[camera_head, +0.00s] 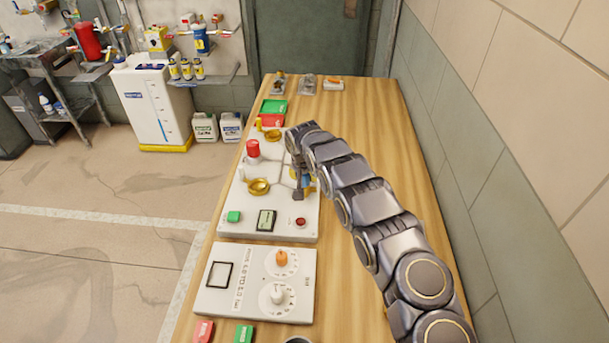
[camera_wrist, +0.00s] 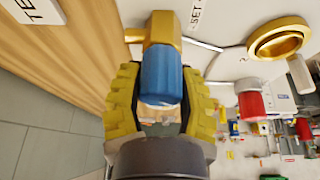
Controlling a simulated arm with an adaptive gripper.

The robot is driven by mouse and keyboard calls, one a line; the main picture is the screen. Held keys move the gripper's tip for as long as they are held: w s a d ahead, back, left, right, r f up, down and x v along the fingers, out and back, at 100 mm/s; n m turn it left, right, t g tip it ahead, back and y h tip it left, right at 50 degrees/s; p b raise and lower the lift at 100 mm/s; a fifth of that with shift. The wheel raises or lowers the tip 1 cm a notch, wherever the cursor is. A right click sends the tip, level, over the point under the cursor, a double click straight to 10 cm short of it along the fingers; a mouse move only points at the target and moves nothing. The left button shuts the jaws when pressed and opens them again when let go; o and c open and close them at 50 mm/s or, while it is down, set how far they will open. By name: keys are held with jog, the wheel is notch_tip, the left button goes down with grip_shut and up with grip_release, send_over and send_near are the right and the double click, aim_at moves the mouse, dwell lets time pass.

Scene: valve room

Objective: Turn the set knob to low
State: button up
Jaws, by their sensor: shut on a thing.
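A blue knob (camera_wrist: 161,76) on a brass stem (camera_wrist: 164,26) stands on a white panel (camera_head: 243,205) on the wooden bench. Part of a label reading "SET" (camera_wrist: 195,14) shows beside it in the wrist view. My gripper (camera_wrist: 161,104) has its yellow ribbed pads on both sides of the blue knob and is shut on it. In the head view my gripper (camera_head: 302,188) is at the panel's right side, and my arm and gripper largely hide the knob there. I cannot read any low mark or the knob's setting.
A second dial panel (camera_head: 225,299) lies nearer. A wall (camera_head: 480,150) borders the bench's right side.

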jog(key=n+y, duration=0.1)
jog(key=n, duration=0.3)
jog(key=shift+a+y, duration=0.1)
jog(key=shift+y, duration=0.3)
jog(key=shift+s+a+n+g+y, duration=0.1)
jog(key=shift+n+g+y, duration=0.45)
jog(key=shift+n, duration=1.45)
jog(key=o, duration=1.1)
jog(key=shift+o, duration=0.2)
jog(key=shift+r, duration=0.15)
jog(key=v, duration=1.1)
jog(key=shift+s+r, duration=0.25)
jog(key=shift+r, duration=0.05)
